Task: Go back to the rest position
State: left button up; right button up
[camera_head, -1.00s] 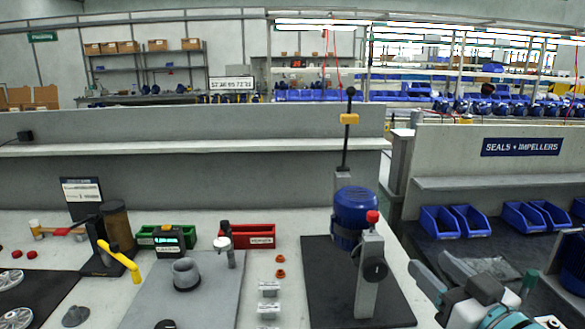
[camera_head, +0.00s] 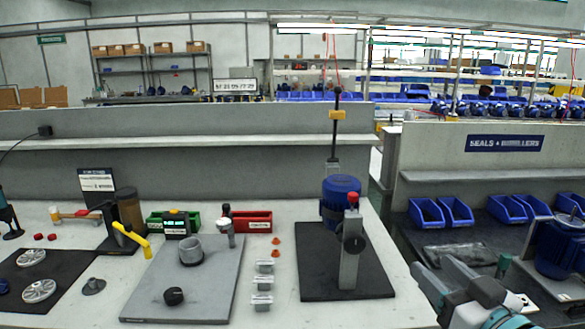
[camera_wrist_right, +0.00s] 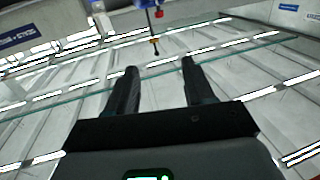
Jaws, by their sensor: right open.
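My right gripper (camera_head: 436,278) is at the lower right of the head view, in front of the table's right edge. Its two grey fingers stand apart with nothing between them. In the right wrist view the two dark fingers (camera_wrist_right: 158,88) are also apart and empty, with the ceiling and its lights behind them. My left gripper does not show in the head view.
A blue pump motor with a grey stand (camera_head: 350,265) sits on a black mat (camera_head: 312,285). Green and red bins (camera_head: 252,223) stand behind. Blue bins (camera_head: 428,212) stand on the right bench.

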jog(key=a+f+m+g+p, duration=0.1)
jog(key=a+f+g+p, duration=0.25)
jog(key=f, duration=1.05)
jog(key=a+f+m+g+p, duration=0.25)
jog(key=f+g, duration=0.25)
jog(key=f, duration=1)
jog(key=s+a+f+g, duration=0.2)
jog(key=s+f+g, duration=0.2)
jog(key=s+f, duration=0.4)
jog(key=s+a+f+m+g, duration=0.1)
jog(key=s+a+f+g, duration=0.1)
jog(key=s+f+g, duration=0.2)
jog(key=s+f+p, duration=0.1)
jog(key=s+f, duration=0.2)
jog(key=s, duration=0.5)
jog(key=shift+s+a+f+h, duration=0.3)
jog(key=shift+s+a+f, duration=0.05)
jog(key=shift+s+a, duration=0.05)
jog(key=shift+m+g, duration=0.25)
